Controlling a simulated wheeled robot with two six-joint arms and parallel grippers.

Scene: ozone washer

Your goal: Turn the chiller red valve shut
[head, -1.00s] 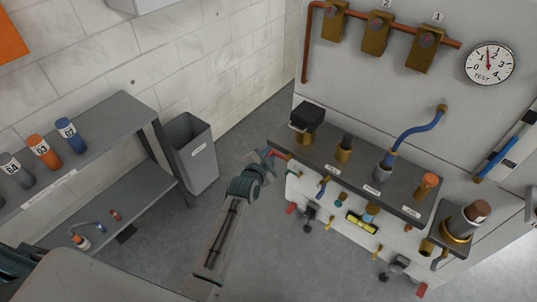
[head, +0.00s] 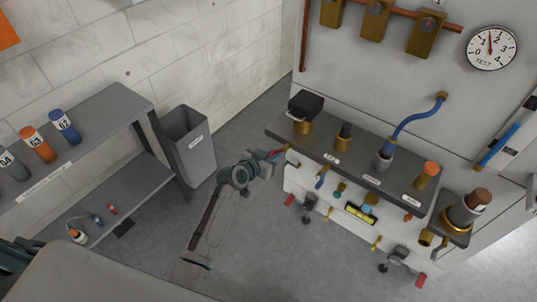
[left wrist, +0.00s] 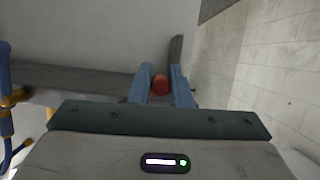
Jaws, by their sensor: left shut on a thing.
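A red valve handle (left wrist: 160,84) shows in the left wrist view as a short red knob between the two blue-grey fingers of my left gripper (left wrist: 163,88). The fingers are shut on it from both sides. In the head view my left gripper (head: 273,156) is at the left end of the dark bench shelf, with a bit of red at its tips. The valve's body and any label are hidden, so I cannot tell how far it is turned. My right gripper is not in view.
The dark shelf (head: 340,165) carries several capped fittings and a blue hose (head: 408,122). Another red handle (head: 289,200) sits lower on the white front. A grey bin (head: 190,148) and a rack (head: 95,120) with numbered bottles stand at left. Open floor lies between.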

